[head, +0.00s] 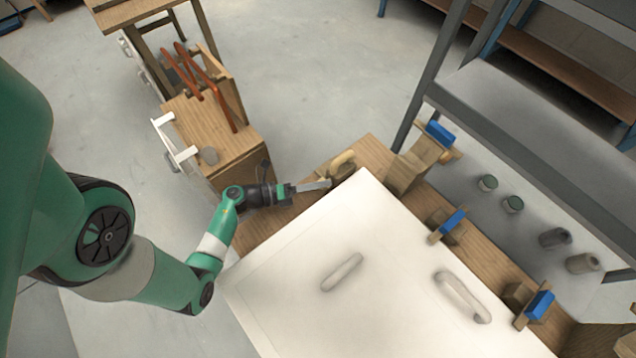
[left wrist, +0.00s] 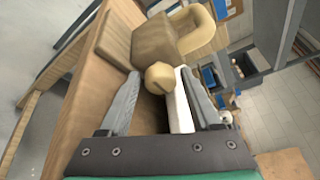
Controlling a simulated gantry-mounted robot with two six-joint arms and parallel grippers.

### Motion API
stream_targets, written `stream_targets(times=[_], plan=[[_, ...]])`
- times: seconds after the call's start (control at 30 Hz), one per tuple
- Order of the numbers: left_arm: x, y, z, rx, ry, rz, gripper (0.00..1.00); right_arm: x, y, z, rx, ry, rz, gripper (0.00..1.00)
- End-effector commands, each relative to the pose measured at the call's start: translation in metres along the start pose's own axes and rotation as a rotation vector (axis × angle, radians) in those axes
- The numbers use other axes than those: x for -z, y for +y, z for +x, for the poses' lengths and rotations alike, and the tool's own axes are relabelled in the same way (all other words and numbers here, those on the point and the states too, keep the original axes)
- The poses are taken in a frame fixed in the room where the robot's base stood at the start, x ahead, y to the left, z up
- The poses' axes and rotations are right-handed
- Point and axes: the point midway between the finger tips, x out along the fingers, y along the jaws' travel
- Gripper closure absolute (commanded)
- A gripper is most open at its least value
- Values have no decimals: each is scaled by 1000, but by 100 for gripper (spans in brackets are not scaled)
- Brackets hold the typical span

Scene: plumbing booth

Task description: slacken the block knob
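The block knob (left wrist: 160,77) is a small rounded tan knob with a slot in its face. It sticks out from a brown wooden block (left wrist: 155,42), which has a pale curved handle (left wrist: 196,28) behind it. In the head view the handle (head: 343,161) shows at the bench corner, and the knob is hidden or too small to make out. My left gripper (head: 326,184) points at the block from the left. In the left wrist view its fingers are apart, with the knob between the tips. I cannot tell whether they touch it. My right gripper is not in view.
Blue-topped clamps (head: 452,222) line the far edge. A wooden cabinet (head: 225,155) with copper-coloured pipes stands to the left, and a grey shelf rack (head: 520,120) to the right.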

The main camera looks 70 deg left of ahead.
Motion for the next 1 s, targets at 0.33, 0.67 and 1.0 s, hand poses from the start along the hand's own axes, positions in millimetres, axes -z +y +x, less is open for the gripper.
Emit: stream_targets(times=[0.33, 0.67, 1.0], plan=[[0, 0, -1, -1, 0, 0, 24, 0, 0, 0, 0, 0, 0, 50], [-4, -1, -43, -6, -9, -3, 24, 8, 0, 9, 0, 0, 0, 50], [-2, 0, -102, -4, -7, 0, 24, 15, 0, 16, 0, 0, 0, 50]])
